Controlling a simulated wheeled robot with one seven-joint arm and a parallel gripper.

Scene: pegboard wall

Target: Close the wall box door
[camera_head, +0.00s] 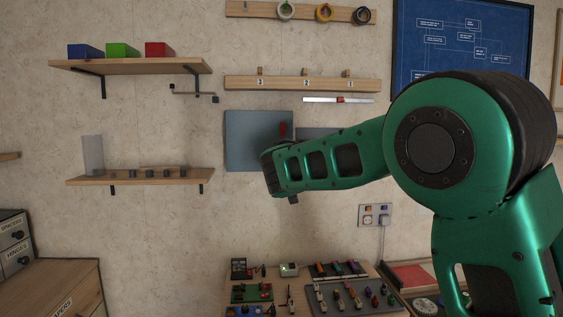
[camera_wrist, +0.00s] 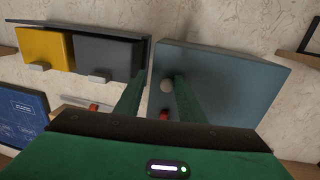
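The wall box door (camera_head: 250,132) is a flat blue-grey panel, swung wide open to the left of the wall box (camera_head: 318,132) in the head view. The wall box (camera_wrist: 148,50) shows at upper left there, with a yellow bin and a grey bin inside. My gripper (camera_wrist: 158,82) has its two green fingers apart, with the knob between them in the picture, closer to the right finger. I cannot tell whether they touch. In the head view my arm hides the fingers.
A red piece (camera_head: 282,129) shows at the door's right edge. A rail with a red slider (camera_head: 340,100) and a pegged board (camera_head: 302,84) are above. Shelves (camera_head: 140,181) stand left, a socket (camera_head: 375,214) lower right, and a cluttered workbench (camera_head: 302,308) below.

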